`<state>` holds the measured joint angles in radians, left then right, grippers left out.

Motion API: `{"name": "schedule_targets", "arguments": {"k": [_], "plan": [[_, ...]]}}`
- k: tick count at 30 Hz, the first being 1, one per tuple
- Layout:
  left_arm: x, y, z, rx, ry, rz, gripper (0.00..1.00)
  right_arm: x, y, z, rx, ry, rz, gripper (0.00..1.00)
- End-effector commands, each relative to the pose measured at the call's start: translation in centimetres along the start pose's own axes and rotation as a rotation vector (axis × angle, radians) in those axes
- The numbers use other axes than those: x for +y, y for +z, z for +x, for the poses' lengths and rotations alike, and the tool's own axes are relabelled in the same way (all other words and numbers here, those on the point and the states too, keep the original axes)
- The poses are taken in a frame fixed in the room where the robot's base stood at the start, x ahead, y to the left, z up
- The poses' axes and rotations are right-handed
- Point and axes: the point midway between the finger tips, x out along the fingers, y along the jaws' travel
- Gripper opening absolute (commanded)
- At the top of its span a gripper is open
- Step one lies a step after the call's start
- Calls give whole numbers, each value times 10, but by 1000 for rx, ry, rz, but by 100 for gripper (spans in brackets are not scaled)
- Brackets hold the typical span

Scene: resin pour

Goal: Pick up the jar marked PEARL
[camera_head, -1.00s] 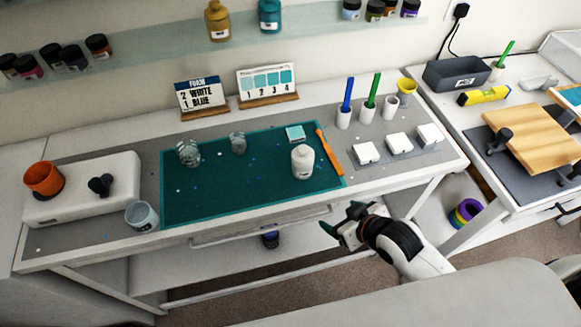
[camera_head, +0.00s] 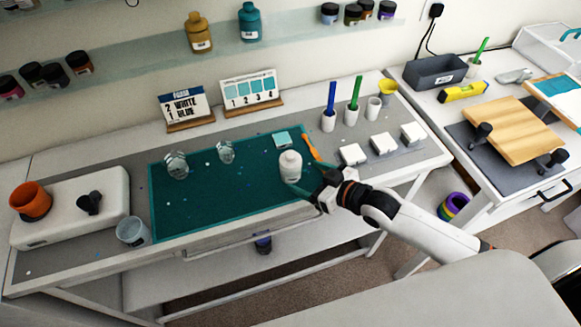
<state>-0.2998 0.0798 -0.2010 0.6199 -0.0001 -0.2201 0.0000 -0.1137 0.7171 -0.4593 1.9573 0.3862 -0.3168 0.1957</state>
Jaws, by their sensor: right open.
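No label reading PEARL is legible in the head view. Small dark-lidded jars stand on the wall shelves, some at the left (camera_head: 79,63) and some at the upper right (camera_head: 330,13). Another small dark jar (camera_head: 263,243) is below the worktable. A white bottle (camera_head: 290,167) stands upright on the green mat; its label is too small to read. My right gripper (camera_head: 311,186) is open and empty, just right of and in front of this bottle. One finger reaches toward the bottle's base; whether they touch I cannot tell. My left gripper is out of view.
The green mat (camera_head: 200,213) also holds two clear cups (camera_head: 176,165), a teal tile and an orange stick (camera_head: 312,150). White blocks (camera_head: 383,144) and pen holders stand to the right.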

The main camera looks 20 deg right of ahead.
Motion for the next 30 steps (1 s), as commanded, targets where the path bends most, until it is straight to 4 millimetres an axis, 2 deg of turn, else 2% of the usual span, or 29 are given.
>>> {"name": "schedule_targets", "arguments": {"k": [3, 8, 13, 18, 26, 30], "plan": [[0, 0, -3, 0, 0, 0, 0, 0, 1, 13, 0, -1, 0, 79], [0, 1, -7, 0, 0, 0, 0, 1, 2, 22, -1, 0, 1, 79], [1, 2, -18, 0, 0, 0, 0, 3, 4, 46, 0, 0, 1, 79], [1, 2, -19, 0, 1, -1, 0, 3, 2, 65, 0, 0, 0, 79], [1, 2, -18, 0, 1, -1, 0, 3, 0, 68, 1, 0, -1, 79], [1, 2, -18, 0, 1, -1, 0, 3, 0, 68, 1, 0, -1, 59]]}}
